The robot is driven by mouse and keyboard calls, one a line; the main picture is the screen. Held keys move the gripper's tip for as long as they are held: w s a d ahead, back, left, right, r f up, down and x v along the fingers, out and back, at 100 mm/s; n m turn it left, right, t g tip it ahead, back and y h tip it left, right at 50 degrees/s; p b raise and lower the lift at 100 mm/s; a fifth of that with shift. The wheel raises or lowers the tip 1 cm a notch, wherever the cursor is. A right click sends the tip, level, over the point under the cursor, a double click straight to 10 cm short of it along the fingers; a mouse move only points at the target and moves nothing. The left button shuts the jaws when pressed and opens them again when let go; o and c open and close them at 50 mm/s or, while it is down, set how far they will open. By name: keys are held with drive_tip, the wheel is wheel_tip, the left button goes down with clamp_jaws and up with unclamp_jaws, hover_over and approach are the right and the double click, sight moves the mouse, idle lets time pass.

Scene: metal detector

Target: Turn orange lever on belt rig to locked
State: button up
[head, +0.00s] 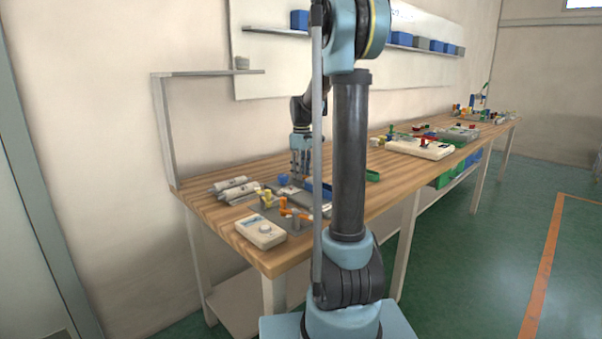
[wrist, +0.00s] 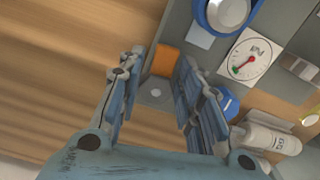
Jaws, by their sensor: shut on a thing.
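The orange lever (wrist: 168,61) shows as an orange block between my fingertips in the wrist view, beside a grey plate with a small hole. My gripper (wrist: 160,66) is shut on it, one finger on each side. In the head view my gripper (head: 300,174) points down over the back part of the near bench. There the fingers hide the lever, and its angle cannot be told. The belt rig shows in the wrist view as a grey panel (wrist: 178,27) with a white dial (wrist: 249,60) with a red needle and a blue ring around a grey dome.
A white box with a knob (head: 260,233) and an orange-handled fixture (head: 297,216) stand nearer the bench's front edge. Grey cylinders (head: 232,188) lie to the left. A white bottle (wrist: 268,139) lies right of the fingers in the wrist view. Bare wood (wrist: 60,70) is on the left.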

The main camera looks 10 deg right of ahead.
drive_tip(key=shift+m, duration=1)
drive_tip(key=o, duration=0.8)
drive_tip(key=shift+c, duration=0.2)
drive_tip(key=shift+s+a, duration=0.1)
wheel_tip(320, 180, up, 12)
